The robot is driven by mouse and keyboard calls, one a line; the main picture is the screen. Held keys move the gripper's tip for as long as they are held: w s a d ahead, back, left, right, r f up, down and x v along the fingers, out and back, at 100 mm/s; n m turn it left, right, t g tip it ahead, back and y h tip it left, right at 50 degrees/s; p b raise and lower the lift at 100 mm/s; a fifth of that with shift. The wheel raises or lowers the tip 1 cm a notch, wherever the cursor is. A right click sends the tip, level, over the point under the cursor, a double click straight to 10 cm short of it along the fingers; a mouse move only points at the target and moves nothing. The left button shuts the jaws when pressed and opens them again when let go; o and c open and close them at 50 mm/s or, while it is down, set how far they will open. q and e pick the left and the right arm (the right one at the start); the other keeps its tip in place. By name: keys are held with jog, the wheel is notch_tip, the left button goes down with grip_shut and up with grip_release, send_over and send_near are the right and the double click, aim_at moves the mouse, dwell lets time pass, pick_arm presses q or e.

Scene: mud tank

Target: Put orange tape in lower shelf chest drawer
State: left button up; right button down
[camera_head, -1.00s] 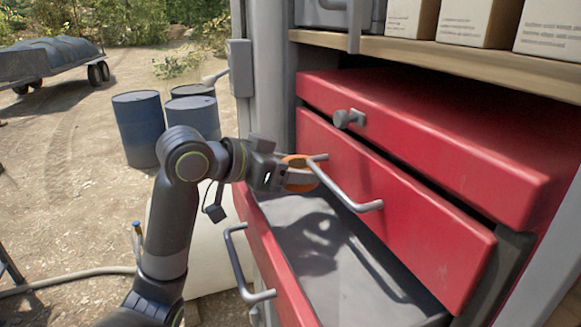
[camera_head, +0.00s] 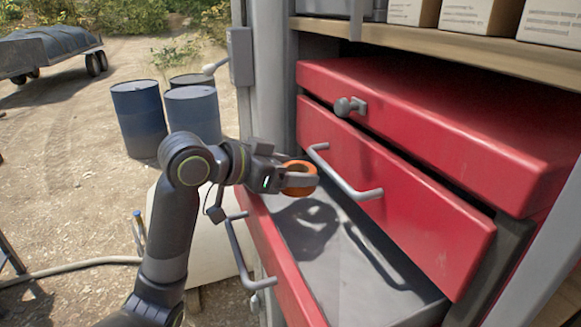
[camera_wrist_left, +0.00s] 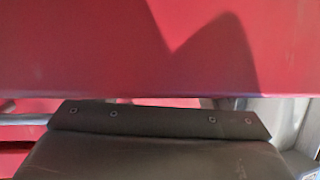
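The orange tape (camera_head: 299,178) is a ring held between the fingers of my left gripper (camera_head: 303,180), which is shut on it in the head view. The gripper holds it above the open lower drawer (camera_head: 345,270) of the red chest (camera_head: 430,120). The drawer is pulled out, with a grey, bare-looking inside on which the shadow of my arm falls. The tape is above the drawer's inner end and apart from its floor. The left wrist view shows a red surface (camera_wrist_left: 130,50) and a dark plate; the tape does not show there. My right gripper is not in view.
The drawer above, with a bar handle (camera_head: 345,175), is close to the tape's right. A top drawer has a knob (camera_head: 350,106). A wooden shelf (camera_head: 430,57) with boxes is above. A grey post (camera_head: 268,80) stands behind the gripper. Blue barrels (camera_head: 138,118) stand farther left.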

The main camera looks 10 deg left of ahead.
pick_arm(q)
jog(key=o, duration=0.3)
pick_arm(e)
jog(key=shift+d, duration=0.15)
pick_arm(q)
jog(key=shift+r, duration=0.15)
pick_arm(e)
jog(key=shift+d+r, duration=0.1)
pick_arm(q)
jog(key=shift+r+p, duration=0.3)
jog(key=shift+r, duration=0.1)
jog(key=shift+a+r, duration=0.1)
jog(key=shift+r, duration=0.05)
jog(key=b+v, duration=0.4)
jog(key=v, duration=0.5)
jog(key=b+v, duration=0.1)
jog(key=v, duration=0.1)
jog(key=shift+s+a+r, duration=0.2)
jog(key=shift+s, duration=0.1)
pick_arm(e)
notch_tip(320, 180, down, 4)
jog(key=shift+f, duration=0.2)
